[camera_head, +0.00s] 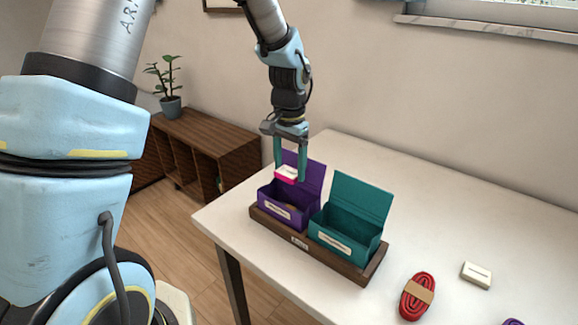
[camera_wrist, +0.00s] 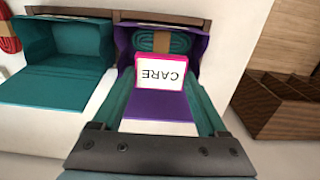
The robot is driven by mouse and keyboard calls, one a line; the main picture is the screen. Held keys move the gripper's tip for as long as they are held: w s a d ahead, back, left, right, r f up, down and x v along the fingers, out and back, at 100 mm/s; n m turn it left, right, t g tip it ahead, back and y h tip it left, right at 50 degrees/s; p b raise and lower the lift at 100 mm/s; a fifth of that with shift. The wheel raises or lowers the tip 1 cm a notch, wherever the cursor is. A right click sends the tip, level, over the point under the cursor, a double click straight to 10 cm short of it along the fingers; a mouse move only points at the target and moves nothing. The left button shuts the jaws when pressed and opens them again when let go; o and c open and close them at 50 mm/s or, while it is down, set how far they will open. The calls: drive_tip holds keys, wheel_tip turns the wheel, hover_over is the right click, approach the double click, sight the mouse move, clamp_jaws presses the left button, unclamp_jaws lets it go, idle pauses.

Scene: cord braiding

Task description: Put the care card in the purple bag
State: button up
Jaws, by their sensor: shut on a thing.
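My gripper (camera_head: 289,172) is shut on the care card (camera_head: 286,174), a small white card with a pink edge. In the wrist view the care card (camera_wrist: 161,73) reads CARE, upside down, between the green fingers. The gripper holds it above the purple bag (camera_head: 283,212), a purple box with its lid standing open behind. In the wrist view the purple bag (camera_wrist: 158,104) also shows, with a banded teal cord (camera_wrist: 160,42) inside. In the head view the bag's inside is mostly hidden.
A teal box (camera_head: 344,239) with an open lid stands right of the purple bag in the same wooden tray (camera_head: 300,241). A red cord bundle (camera_head: 417,297) and a small white block (camera_head: 476,275) lie on the white table (camera_head: 430,195). A purple thing shows at the bottom edge.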

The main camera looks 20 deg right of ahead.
drive_tip(key=shift+w+f+b, duration=0.1)
drive_tip(key=shift+f+b, duration=1.55)
drive_tip(key=shift+f, duration=0.65)
drive_tip(key=o, duration=1.2)
drive_tip(key=shift+r, duration=0.1)
